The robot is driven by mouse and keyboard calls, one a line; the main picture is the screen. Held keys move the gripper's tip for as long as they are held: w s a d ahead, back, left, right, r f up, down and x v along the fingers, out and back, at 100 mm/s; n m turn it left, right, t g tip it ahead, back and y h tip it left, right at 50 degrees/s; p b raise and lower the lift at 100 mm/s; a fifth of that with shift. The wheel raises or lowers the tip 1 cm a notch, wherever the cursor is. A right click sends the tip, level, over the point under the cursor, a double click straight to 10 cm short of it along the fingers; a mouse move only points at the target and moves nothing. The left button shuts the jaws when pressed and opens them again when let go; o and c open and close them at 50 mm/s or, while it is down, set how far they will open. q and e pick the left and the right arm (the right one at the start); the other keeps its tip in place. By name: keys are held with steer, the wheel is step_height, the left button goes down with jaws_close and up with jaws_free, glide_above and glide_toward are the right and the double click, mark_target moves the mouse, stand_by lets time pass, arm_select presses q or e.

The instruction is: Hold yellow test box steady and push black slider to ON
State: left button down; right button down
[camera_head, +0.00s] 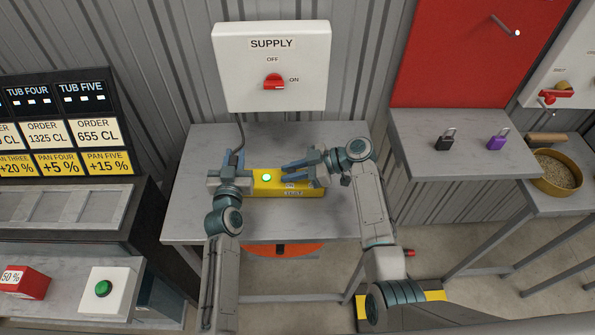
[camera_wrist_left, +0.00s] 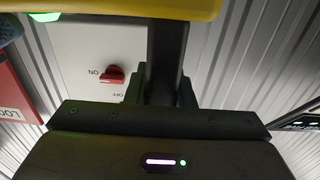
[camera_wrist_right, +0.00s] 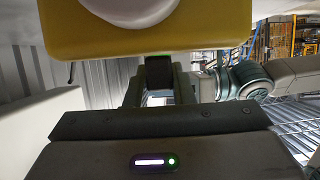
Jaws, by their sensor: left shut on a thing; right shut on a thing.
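The yellow test box (camera_head: 309,191) lies on the grey table, with a lit green lamp (camera_head: 266,177) on its top and small labels on its front. My left gripper (camera_head: 234,157) is at its left end, shut on the box. The box (camera_wrist_left: 130,8) fills the top of the left wrist view. My right gripper (camera_head: 287,172) reaches in from the right, low over the box top, and is shut. The black slider is not clearly visible; the right fingers cover its area. The box also shows close up in the right wrist view (camera_wrist_right: 200,32).
A white SUPPLY panel (camera_head: 300,75) with a red knob (camera_head: 274,82) stands behind the table (camera_head: 195,225). A cable runs down from it to the table. A shelf with a black padlock (camera_head: 444,140) and a purple padlock (camera_head: 497,139) is on the right. The table front is clear.

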arm_select(q)
steer(key=shift+d+f, duration=0.15)
steer(key=shift+f, duration=0.2)
arm_select(e)
steer(key=shift+a, duration=0.25)
steer(key=c, duration=1.2)
jaws_free()
steer(key=shift+c, duration=0.2)
steer(key=shift+d, duration=0.1)
steer(key=v, duration=1.2)
steer(key=shift+s, duration=0.15)
